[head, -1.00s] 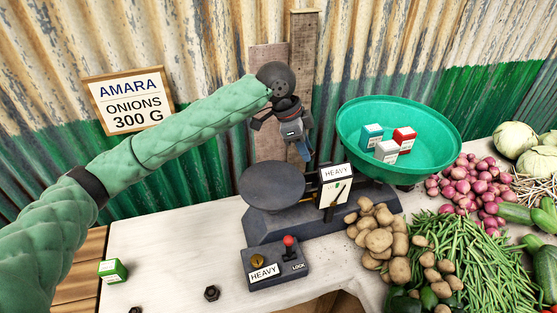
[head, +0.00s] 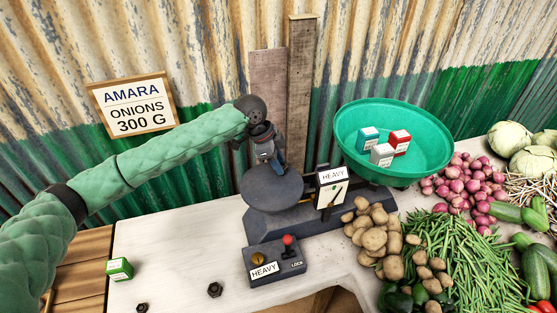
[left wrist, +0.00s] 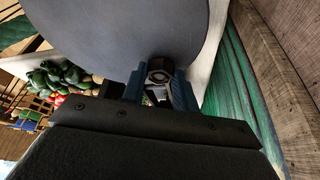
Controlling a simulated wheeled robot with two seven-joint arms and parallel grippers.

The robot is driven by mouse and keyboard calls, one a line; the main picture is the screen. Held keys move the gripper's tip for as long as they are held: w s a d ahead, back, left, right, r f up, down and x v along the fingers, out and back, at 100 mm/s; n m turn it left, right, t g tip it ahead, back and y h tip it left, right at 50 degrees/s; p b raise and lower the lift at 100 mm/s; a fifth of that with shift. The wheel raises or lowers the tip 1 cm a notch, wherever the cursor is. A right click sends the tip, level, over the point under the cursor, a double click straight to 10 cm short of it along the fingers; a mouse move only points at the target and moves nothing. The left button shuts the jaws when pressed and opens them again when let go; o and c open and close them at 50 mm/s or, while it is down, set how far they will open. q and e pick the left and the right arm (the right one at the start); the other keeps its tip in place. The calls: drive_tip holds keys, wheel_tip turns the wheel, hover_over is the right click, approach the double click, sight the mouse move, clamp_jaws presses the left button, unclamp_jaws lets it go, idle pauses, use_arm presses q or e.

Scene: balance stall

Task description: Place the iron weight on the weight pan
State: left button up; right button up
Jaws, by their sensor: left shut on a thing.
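The dark grey round weight pan (head: 268,196) sits on the left side of the balance. It also fills the upper part of the left wrist view (left wrist: 110,35). My left gripper (head: 276,165) is over the back part of this pan, pointing down. In the left wrist view its blue fingers (left wrist: 158,88) are shut on a small dark hexagonal iron weight (left wrist: 160,68). The weight appears in front of the pan there; I cannot tell whether it touches the pan. In the head view I cannot make the held weight out. My right gripper is not in view.
The green goods pan (head: 425,170) holds three small boxes. A HEAVY/LOCK control box (head: 275,262) stands before the balance. Two dark hex pieces (head: 214,290) and a green box (head: 119,269) lie front left. Potatoes (head: 375,238), beans and onions crowd the right.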

use_arm(q)
drive_tip(key=shift+f, duration=0.15)
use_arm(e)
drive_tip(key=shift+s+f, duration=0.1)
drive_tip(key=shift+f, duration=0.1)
use_arm(q)
drive_tip(key=shift+f, duration=0.1)
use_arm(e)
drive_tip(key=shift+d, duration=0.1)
use_arm(q)
drive_tip(key=o, duration=1)
drive_tip(key=shift+a+r, duration=0.1)
drive_tip(key=shift+r, duration=0.25)
drive_tip(key=b+v, duration=0.4)
drive_tip(key=v, duration=0.7)
drive_tip(key=shift+r, duration=0.2)
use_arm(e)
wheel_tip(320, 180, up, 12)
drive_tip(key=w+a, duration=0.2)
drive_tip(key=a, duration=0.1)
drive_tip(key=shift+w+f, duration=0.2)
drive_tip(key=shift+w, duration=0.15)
use_arm(q)
drive_tip(key=shift+a, duration=0.1)
